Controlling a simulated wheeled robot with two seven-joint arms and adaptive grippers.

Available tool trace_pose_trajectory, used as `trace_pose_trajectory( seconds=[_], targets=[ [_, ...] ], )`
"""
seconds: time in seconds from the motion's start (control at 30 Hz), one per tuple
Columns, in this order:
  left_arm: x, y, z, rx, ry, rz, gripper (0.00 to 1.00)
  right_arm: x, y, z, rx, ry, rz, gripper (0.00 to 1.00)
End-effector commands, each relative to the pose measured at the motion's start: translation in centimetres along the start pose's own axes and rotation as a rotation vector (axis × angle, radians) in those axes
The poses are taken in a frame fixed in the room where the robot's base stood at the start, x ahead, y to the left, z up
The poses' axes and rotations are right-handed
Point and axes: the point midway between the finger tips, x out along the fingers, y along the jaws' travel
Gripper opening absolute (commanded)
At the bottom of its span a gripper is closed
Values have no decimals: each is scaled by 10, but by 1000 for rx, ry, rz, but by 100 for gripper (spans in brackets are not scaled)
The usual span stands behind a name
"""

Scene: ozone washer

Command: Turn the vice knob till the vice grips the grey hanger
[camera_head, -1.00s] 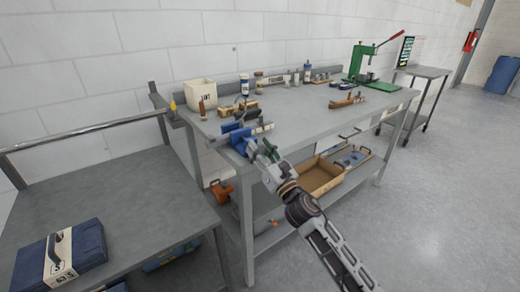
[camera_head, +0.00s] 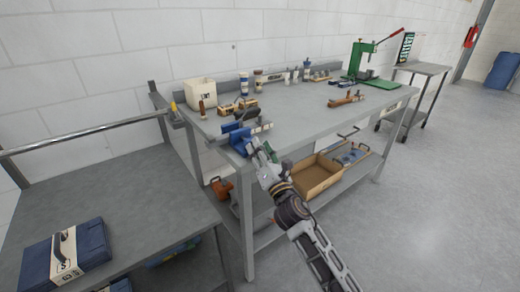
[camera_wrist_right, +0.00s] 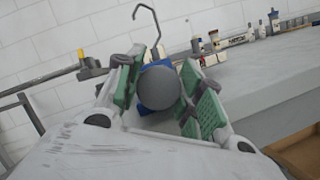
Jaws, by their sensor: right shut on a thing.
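The blue vice (camera_head: 234,132) is mounted at the near left corner of the workbench, and a little of its blue body shows in the wrist view (camera_wrist_right: 155,108). Its round grey knob (camera_wrist_right: 159,87) faces the right wrist camera. My right gripper (camera_head: 262,152) is shut on the knob, with its green finger pads on both sides of it (camera_wrist_right: 163,82). The grey hanger's bent hook (camera_wrist_right: 153,22) rises above the vice in the wrist view. The knob hides its lower part, so I cannot tell whether the jaws touch it. My left gripper is not in view.
The workbench (camera_head: 300,125) carries a white bin (camera_head: 201,93), bottles, wooden tools and a green press (camera_head: 361,60). An open cardboard box (camera_head: 318,178) sits below. A blue case (camera_head: 65,252) lies on the left table. Floor at right is clear.

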Motion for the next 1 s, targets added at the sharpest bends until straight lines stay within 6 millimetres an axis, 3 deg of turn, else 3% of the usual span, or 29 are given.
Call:
trace_pose_trajectory(
  seconds=[0.17,0.2,0.33,1.0],
  targets=[
    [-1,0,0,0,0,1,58,0,0,0,-1,0,-1,14],
    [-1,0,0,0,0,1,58,0,0,0,-1,0,-1,42],
    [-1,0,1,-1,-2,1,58,0,0,0,-1,0,0,58],
    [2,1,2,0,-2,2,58,0,-1,-1,-32,0,13,58]
  ],
)
